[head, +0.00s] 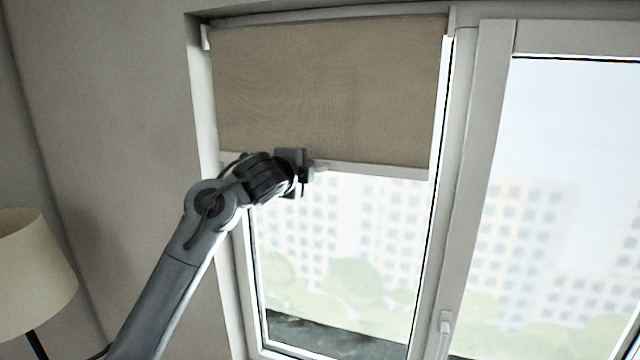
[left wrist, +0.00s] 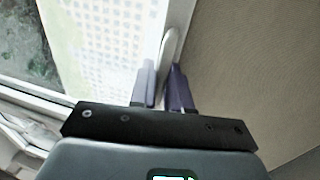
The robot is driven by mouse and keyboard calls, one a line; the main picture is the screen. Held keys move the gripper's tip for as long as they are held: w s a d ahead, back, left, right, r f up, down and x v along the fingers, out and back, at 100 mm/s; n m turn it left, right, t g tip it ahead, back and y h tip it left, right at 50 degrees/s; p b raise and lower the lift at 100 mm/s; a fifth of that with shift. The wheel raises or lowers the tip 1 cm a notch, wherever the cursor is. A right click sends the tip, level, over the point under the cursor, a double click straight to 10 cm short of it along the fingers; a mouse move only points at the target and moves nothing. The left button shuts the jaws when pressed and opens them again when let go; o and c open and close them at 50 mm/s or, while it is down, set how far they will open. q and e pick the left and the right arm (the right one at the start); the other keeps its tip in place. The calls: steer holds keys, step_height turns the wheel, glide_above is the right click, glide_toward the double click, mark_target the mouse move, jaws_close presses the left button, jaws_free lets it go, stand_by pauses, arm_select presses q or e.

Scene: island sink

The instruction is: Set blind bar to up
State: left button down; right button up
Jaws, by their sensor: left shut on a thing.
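A brown roller blind (head: 325,85) covers the upper part of the left window pane, and the glass below it is bare. Its pale blind bar (head: 385,172) runs along the blind's lower edge. My left gripper (head: 316,170) is at the bar, left of its middle, and is shut on it. In the left wrist view the two dark fingers (left wrist: 161,88) are on either side of the pale bar (left wrist: 171,50), with the blind fabric (left wrist: 240,60) to the right. My right gripper is in neither view.
A window frame post (head: 462,180) stands right of the blind, with a handle (head: 444,325) low on it. A lampshade (head: 32,262) is at the lower left. The wall (head: 110,120) left of the window is bare.

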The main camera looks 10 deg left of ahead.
arm_select(q)
steer(key=shift+r, duration=0.2)
steer(key=c, duration=1.3)
jaws_free()
steer(key=shift+o, duration=0.2)
steer(key=d+b+v, duration=0.1)
steer(key=b+v, duration=0.4)
steer(key=v, duration=0.5)
steer(key=shift+s+a, duration=0.4)
steer(key=shift+a, duration=0.1)
